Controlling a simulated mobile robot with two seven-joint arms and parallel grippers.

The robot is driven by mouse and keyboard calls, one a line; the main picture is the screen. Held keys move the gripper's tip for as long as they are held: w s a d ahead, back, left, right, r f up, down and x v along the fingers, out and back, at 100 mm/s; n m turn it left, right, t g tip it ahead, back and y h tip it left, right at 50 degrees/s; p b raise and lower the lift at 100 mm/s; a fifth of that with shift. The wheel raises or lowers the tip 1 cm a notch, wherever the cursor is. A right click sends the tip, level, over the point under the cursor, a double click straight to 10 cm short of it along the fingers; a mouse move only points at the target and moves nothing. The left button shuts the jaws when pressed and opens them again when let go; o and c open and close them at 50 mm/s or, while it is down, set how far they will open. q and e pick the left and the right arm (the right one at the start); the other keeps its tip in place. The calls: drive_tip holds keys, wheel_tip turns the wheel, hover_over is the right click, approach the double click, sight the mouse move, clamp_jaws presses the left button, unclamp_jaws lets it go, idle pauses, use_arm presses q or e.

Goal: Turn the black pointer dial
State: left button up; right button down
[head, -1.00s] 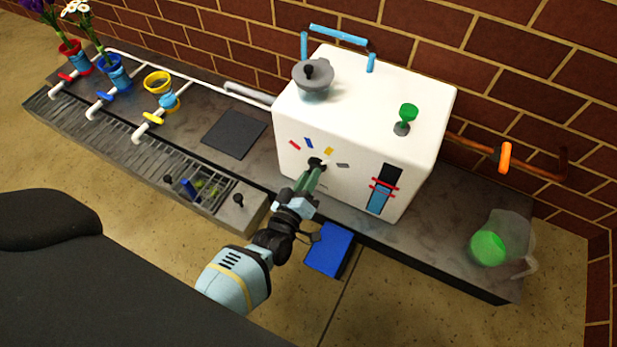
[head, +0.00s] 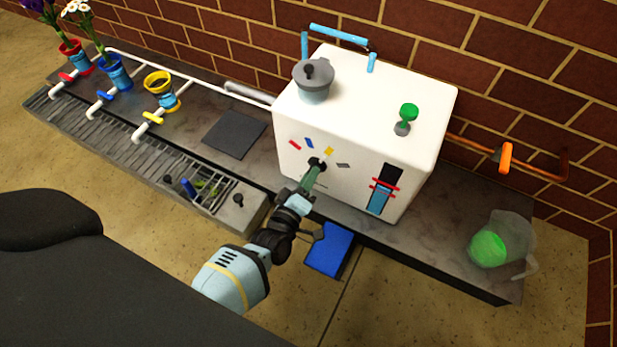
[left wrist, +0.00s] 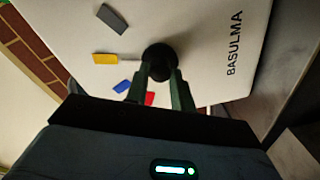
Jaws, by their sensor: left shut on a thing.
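The black pointer dial (head: 317,163) is on the front face of the white box (head: 365,95), amid red, blue, yellow and grey marks. In the left wrist view the round black dial (left wrist: 158,60) sits at the fingertips, and a thin pale strip beside it extends toward the yellow mark (left wrist: 105,58). My left gripper (head: 313,171) reaches the dial from the front and is shut on it, with one green finger on each side in the left wrist view (left wrist: 157,82). The fingers partly hide the dial. My right gripper is not in view.
A grey lidded pot (head: 314,80) and a green knob (head: 408,112) are on the box top. A blue panel (head: 330,250) lies below the arm. A clear jug with green contents (head: 489,249) stands at right. Pipes with valves and flower pots line the left.

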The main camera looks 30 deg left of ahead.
use_arm(q)
drive_tip(key=o, duration=0.9)
drive_tip(key=shift+o, duration=0.5)
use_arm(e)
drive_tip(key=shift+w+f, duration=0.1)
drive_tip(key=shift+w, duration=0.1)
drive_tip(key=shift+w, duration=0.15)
use_arm(q)
drive_tip(key=s+p, duration=0.3)
drive_tip(key=s, duration=0.5)
drive_tip(key=shift+r, duration=0.15)
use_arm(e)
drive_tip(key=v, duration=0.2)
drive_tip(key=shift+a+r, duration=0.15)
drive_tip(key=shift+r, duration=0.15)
use_arm(q)
drive_tip(key=shift+w, duration=0.1)
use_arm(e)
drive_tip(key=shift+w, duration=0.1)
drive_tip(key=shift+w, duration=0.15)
